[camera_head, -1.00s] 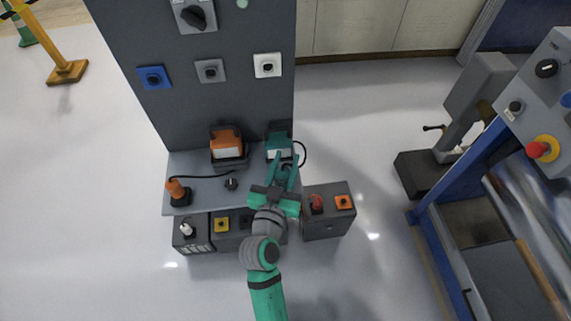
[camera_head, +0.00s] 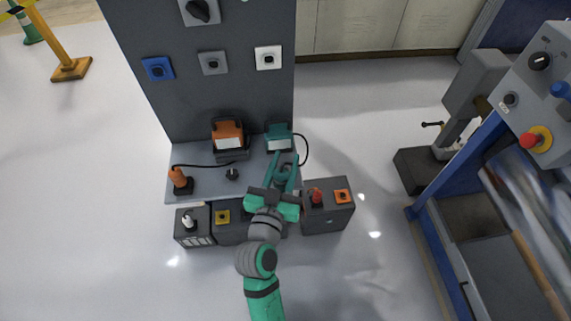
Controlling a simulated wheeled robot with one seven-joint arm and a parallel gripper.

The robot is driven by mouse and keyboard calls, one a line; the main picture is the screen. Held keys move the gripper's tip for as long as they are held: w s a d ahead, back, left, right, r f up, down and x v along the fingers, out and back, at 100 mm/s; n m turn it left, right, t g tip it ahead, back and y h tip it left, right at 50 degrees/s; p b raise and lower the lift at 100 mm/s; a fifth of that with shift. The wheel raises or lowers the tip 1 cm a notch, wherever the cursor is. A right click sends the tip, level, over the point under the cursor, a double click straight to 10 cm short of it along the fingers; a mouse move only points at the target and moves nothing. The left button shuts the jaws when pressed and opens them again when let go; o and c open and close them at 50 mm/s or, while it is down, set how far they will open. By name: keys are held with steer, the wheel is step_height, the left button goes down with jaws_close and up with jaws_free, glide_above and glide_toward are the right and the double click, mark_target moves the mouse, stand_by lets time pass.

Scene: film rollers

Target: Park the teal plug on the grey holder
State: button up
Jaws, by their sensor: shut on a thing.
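My gripper (camera_head: 285,164) is over the right part of the grey shelf, just in front of the teal device (camera_head: 279,137). It is shut on the teal plug (camera_head: 284,175), which is mostly hidden between the fingers. A black cable loops from the teal device, round its right side, toward the plug. A grey square fitting with a dark centre (camera_head: 213,62), which looks like the grey holder, is on the upright panel between a blue one (camera_head: 158,68) and a white one (camera_head: 268,58). It looks empty. My gripper is well below and right of it.
An orange device (camera_head: 228,138) stands left of the teal one, its cable running to an orange plug (camera_head: 180,181) upright on the shelf. A dark knob (camera_head: 232,174) stands between. Several control boxes, one with a red knob (camera_head: 317,196), line the front. A blue-framed machine stands right.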

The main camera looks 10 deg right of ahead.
steer(key=w+d+f, duration=0.1)
steer(key=w+f, duration=0.2)
steer(key=w, duration=0.9)
step_height(320, 180, down, 8)
steer(key=w, duration=0.1)
steer(key=shift+d, duration=0.35)
steer(key=shift+f, duration=0.7)
stand_by(1.0)
steer(key=o, duration=1.3)
steer(key=shift+o, duration=0.2)
steer(key=v, duration=1)
steer(key=shift+s+a, duration=0.2)
steer(key=shift+s, duration=0.1)
